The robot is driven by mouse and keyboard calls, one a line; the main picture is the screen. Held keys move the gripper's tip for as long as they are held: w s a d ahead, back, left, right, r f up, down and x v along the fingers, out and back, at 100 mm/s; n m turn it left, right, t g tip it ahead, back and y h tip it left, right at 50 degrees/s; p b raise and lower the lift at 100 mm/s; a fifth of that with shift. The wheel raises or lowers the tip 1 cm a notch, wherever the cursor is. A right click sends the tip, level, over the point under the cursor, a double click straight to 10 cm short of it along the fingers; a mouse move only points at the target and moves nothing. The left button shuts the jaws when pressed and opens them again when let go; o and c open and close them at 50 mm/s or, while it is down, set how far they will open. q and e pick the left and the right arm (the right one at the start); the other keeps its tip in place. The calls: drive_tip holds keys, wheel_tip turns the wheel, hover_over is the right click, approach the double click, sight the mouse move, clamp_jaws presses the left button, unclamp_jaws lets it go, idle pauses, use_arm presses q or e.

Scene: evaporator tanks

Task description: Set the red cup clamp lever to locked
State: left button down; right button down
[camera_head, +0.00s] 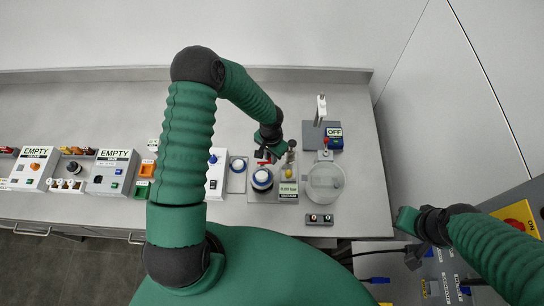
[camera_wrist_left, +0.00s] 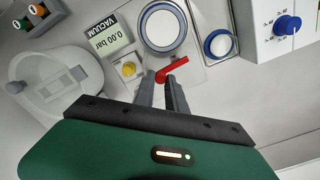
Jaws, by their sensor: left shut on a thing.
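In the head view the red lever (camera_head: 262,162) shows only partly, just behind the blue-rimmed cup fixture (camera_head: 262,178). My left gripper (camera_wrist_left: 161,82) has its two dark fingers on either side of the lever's lower end and is shut on it. In the head view the left gripper (camera_head: 270,152) is partly hidden by its own arm. My right gripper (camera_head: 413,238) is at the lower right, away from the lever; its jaws are unclear.
A vacuum display (camera_wrist_left: 110,37) reads 0.00 bar, with a yellow knob (camera_wrist_left: 128,69) beside it. A clear round vessel (camera_head: 325,182) stands to the right of the cup. An OFF-labelled box (camera_head: 335,138) sits behind the vessel. Panels marked EMPTY (camera_head: 112,172) line the bench at left.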

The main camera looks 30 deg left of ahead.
use_arm(q)
drive_tip(key=shift+w+a+n+b, duration=0.15)
drive_tip(key=shift+a+n+b, duration=0.75)
drive_tip(key=shift+n, duration=1.85)
drive_tip(key=shift+w+a+n+b, duration=0.1)
drive_tip(key=shift+a+n+b, duration=0.35)
drive_tip(key=shift+n+b, duration=1.6)
drive_tip(key=shift+w+a+n+b, duration=0.15)
drive_tip(key=shift+a+n+b, duration=0.4)
drive_tip(key=shift+n, duration=2.85)
drive_tip(key=shift+a, duration=0.1)
drive_tip(key=c, duration=1.5)
unclamp_jaws()
drive_tip(key=shift+o, duration=0.7)
